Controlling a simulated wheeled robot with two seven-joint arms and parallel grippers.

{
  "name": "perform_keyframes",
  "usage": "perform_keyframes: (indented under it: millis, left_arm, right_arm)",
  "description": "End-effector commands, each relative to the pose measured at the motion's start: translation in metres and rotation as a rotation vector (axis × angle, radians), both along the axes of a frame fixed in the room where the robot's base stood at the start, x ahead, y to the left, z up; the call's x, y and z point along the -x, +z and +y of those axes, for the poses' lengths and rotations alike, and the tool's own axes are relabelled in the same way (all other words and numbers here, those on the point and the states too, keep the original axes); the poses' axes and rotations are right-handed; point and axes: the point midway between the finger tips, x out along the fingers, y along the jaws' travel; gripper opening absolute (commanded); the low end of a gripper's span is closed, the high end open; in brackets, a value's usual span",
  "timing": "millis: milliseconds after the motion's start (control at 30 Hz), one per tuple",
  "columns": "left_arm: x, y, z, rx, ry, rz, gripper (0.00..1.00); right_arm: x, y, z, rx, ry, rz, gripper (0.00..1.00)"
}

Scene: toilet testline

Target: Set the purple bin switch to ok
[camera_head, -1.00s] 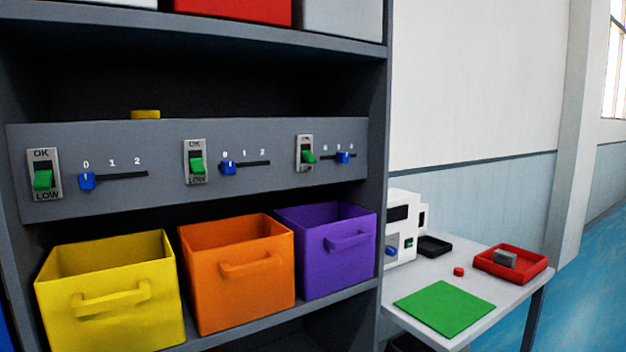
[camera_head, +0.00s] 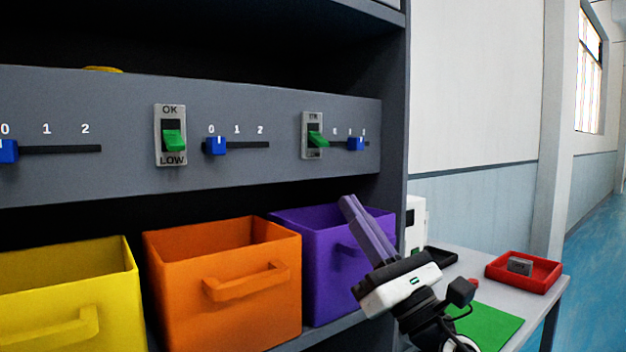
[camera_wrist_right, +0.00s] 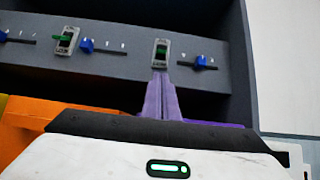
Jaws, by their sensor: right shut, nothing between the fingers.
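The purple bin (camera_head: 318,240) stands on the shelf at the right end of the bin row. Above it on the grey panel is its switch (camera_head: 313,120), with a green lever (camera_head: 317,139). Black shows above the lever, so it appears to be down, toward LOW. The switch also shows in the right wrist view (camera_wrist_right: 161,52). My right gripper (camera_head: 349,203) is shut and empty, in front of the purple bin, below the switch. In the right wrist view its fingertips (camera_wrist_right: 161,80) point up toward the switch; contact cannot be seen clearly. My left gripper is out of view.
A blue slider (camera_head: 356,144) sits just right of the switch. Another green-levered switch (camera_head: 171,140) is above the orange bin (camera_head: 225,285). The yellow bin (camera_head: 70,290) is at left. A table with a red tray (camera_head: 530,285) and green mat (camera_head: 492,328) stands at right.

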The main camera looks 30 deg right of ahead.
Motion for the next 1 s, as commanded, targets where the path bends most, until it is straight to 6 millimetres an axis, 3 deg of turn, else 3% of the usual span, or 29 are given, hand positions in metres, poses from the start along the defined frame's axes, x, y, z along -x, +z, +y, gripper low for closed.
perform_keyframes:
  millis: [367, 800, 1000]
  left_arm:
    - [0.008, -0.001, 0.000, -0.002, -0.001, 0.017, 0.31]
    - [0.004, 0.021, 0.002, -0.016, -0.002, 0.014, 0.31]
    - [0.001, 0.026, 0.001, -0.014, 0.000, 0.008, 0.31]
  right_arm:
    - [-0.005, 0.006, 0.000, -0.004, 0.002, 0.001, 0.00]
    - [-0.059, 0.056, 0.004, -0.006, 0.003, 0.001, 0.00]
    - [-0.073, 0.065, 0.005, -0.007, 0.002, 0.003, 0.00]
